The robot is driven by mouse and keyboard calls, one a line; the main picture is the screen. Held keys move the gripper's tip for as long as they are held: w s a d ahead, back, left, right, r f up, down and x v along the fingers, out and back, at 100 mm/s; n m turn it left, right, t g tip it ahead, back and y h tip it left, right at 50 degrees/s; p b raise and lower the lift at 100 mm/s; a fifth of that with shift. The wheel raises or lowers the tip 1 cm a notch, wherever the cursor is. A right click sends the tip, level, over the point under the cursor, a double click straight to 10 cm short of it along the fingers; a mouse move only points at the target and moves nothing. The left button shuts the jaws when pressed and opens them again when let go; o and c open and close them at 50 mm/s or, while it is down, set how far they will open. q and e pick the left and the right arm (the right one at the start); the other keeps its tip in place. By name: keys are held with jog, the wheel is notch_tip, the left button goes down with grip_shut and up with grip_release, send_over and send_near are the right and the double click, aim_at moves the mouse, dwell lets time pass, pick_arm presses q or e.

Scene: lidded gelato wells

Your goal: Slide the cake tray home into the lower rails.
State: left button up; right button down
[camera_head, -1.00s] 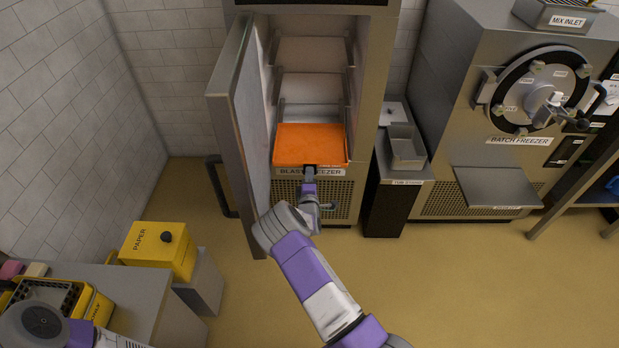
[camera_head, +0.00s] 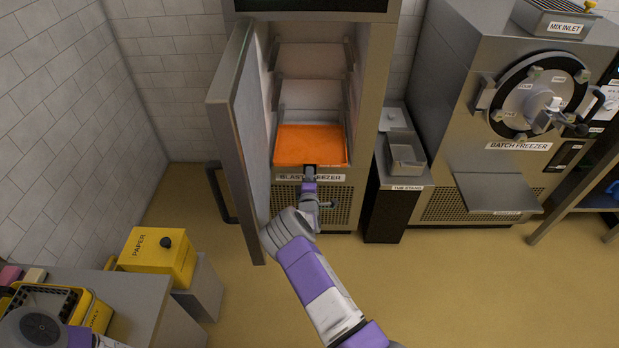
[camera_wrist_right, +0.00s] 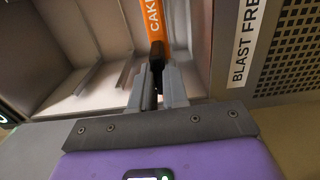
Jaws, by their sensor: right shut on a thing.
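The orange cake tray (camera_head: 310,143) lies in the lower part of the open blast freezer cabinet, mostly inside its opening. In the right wrist view its orange front edge (camera_wrist_right: 148,22) shows part of a "CAKE" label and a dark handle (camera_wrist_right: 157,54). My right gripper (camera_head: 309,172) is at the middle of the tray's front edge, shut on the tray by this handle. Rails (camera_wrist_right: 88,77) show on the cabinet's inner wall; how the tray's sides sit on them is hidden. My left arm shows only partly at the lower left corner, with its gripper out of view.
The freezer door (camera_head: 236,135) stands open on the left, close to my right arm. The tub stand (camera_head: 405,175) with a metal tub and the batch freezer (camera_head: 490,120) stand to the right. A yellow paper box (camera_head: 150,253) is at lower left. The floor between is clear.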

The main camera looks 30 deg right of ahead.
aim_at(310, 165)
jog(key=shift+x, duration=3.3)
jog(key=shift+w+d+r, duration=0.1)
jog(key=shift+w+d, duration=0.05)
jog(key=shift+w, duration=0.2)
jog(key=shift+d, duration=0.1)
